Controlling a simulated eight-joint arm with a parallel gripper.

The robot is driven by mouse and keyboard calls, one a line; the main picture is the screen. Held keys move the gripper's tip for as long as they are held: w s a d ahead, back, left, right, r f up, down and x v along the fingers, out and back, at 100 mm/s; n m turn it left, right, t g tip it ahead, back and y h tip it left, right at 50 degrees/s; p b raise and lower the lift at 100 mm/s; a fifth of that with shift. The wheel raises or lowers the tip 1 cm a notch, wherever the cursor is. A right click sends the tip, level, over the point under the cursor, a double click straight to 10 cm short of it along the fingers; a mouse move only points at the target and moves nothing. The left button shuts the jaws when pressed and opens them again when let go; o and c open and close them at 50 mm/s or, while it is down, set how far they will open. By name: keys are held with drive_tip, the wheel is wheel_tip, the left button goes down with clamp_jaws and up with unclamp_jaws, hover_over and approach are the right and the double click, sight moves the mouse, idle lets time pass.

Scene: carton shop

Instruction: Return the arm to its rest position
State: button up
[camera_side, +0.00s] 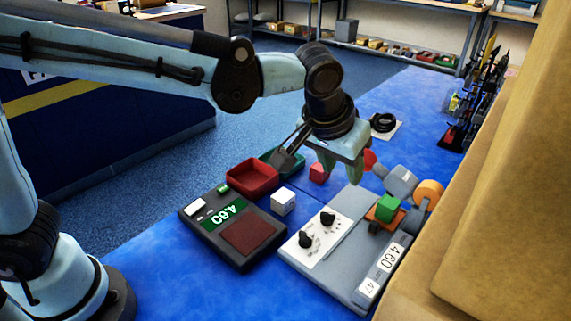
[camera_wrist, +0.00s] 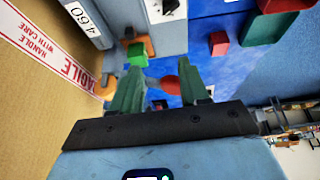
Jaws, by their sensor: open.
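My gripper (camera_side: 340,172) hangs pointing down above the blue table, behind the grey panel with two black knobs (camera_side: 316,236). In the wrist view my gripper (camera_wrist: 161,88) shows two green fingers spread apart. Nothing is held between them; a red rounded thing (camera_wrist: 170,84) and the blue table show beyond the gap. In the side view the red rounded thing (camera_side: 369,159) is partly hidden by my gripper. My arm reaches in from the left, bent down at the wrist.
A scale (camera_side: 213,224) reading 4.60, a red tray (camera_side: 252,176), a green tray (camera_side: 292,161), a white cube (camera_side: 283,202) and a red cube (camera_side: 318,173) lie nearby. A green cube (camera_side: 387,208) sits on an orange piece. Cardboard (camera_side: 440,257) walls the right side.

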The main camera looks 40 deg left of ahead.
drive_tip(key=s+a+f+t, duration=0.1)
drive_tip(key=s+a, duration=0.5)
drive_tip(key=a, duration=0.4)
drive_tip(key=s+a+f+t, duration=0.1)
drive_tip(key=s+a, duration=0.5)
drive_tip(key=a, duration=0.4)
drive_tip(key=shift+s, duration=0.15)
